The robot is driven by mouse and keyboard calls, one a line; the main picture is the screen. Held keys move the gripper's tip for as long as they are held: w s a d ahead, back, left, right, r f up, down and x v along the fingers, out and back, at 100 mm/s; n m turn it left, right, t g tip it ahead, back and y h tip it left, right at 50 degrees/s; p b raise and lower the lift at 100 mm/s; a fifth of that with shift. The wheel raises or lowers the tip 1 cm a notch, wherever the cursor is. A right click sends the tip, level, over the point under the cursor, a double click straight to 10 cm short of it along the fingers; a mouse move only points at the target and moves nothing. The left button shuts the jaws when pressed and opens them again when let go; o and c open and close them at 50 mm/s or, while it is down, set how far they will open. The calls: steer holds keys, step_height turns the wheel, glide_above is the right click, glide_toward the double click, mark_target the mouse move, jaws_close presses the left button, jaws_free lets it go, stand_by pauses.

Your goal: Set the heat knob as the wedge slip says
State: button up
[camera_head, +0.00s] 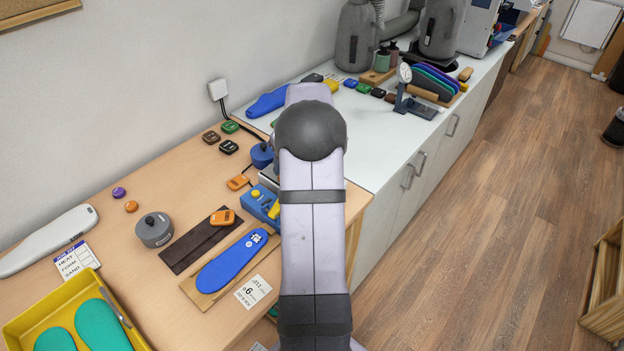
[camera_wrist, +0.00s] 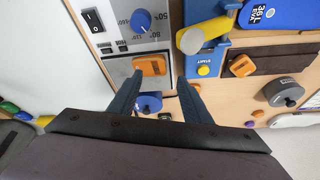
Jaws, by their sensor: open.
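The heat knob (camera_wrist: 141,20) is a round blue dial on a pale control panel (camera_wrist: 115,40) with printed marks, at the top of the wrist view. The arm hides it in the head view. My gripper (camera_wrist: 160,76) is open and empty; its two dark fingers point toward the panel side, below the knob in the picture, not touching it. A white slip (camera_head: 252,291) with a large 6 lies on the wooden table beside the blue insole (camera_head: 232,260); its smaller print is too small to read for certain. Its relation to the wedge slip I cannot tell.
An orange wedge block (camera_wrist: 150,65) lies near the fingertips. A black rocker switch (camera_wrist: 93,20) sits left of the knob. A blue press with a yellow START button (camera_wrist: 203,71) stands right. A grey weight (camera_head: 154,229) and a yellow tray (camera_head: 22,313) are on the table.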

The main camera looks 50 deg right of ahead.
steer(key=s+d+g, duration=0.1)
steer(key=s+n+g, duration=0.1)
steer(key=s, duration=0.1)
steer(key=s+d+n+g+y+p, duration=0.1)
steer(key=s, duration=0.1)
steer(key=shift+d+r+g, duration=0.3)
steer(key=shift+d+r, duration=0.05)
steer(key=shift+r, duration=0.05)
steer(key=shift+s+d+r+g, duration=0.1)
steer(key=shift+s+d+g, duration=0.15)
steer(key=shift+s, duration=0.5)
steer(key=shift+a+f+p, duration=0.15)
steer(key=shift+f+p, duration=0.55)
steer(key=shift+f, duration=1.15)
steer(key=shift+a+f+p, duration=0.15)
steer(key=shift+f+p, duration=0.55)
steer(key=shift+f, duration=1.1)
steer(key=c, duration=1)
